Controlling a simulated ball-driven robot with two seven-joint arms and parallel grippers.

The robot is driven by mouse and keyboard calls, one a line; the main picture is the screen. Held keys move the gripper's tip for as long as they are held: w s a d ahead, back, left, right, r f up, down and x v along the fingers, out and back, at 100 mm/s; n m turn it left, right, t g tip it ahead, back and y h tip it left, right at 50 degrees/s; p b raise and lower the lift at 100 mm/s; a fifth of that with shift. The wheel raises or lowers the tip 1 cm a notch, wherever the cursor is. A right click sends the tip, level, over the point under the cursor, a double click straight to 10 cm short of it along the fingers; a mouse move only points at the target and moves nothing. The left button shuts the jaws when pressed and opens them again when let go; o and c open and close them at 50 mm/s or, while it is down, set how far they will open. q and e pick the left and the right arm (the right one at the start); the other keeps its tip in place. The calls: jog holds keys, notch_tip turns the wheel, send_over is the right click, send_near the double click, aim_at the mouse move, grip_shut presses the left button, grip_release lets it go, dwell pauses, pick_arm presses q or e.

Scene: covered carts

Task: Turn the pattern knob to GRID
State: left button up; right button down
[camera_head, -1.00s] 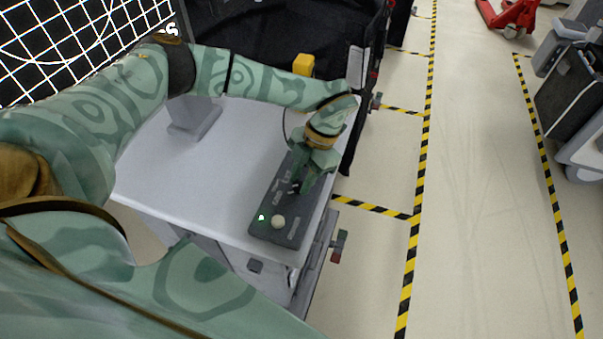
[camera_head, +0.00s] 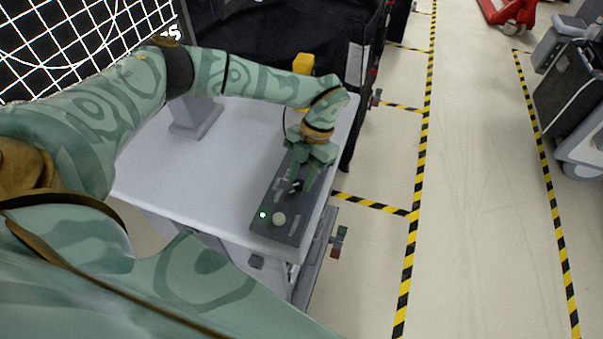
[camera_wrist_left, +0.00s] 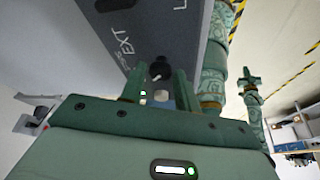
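The dark control box (camera_head: 262,222) lies on the right side of a white cart top. Its black knob (camera_head: 296,186) has a pale pointer mark and also shows in the left wrist view (camera_wrist_left: 160,69). My left gripper (camera_head: 302,183) reaches down over the box at the knob. In the left wrist view my left gripper (camera_wrist_left: 158,80) is open, its fingers on either side of the knob with gaps showing. An "EXT" label is readable; I cannot read GRID. The screen (camera_head: 70,40) shows white grid lines and a circle. My right gripper (camera_wrist_left: 250,82) appears small and far off.
A round pale button (camera_head: 279,219) and a lit green lamp (camera_head: 263,215) sit at the box's near end. The white cart top (camera_head: 190,165) is mostly clear, with a grey stand (camera_head: 197,118) towards the back. Black-covered carts stand behind; open floor lies right.

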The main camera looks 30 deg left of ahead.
pick_arm(q)
jog(key=shift+o, duration=1.1)
jog(key=v, duration=1.6)
jog(key=shift+w+r, duration=0.1)
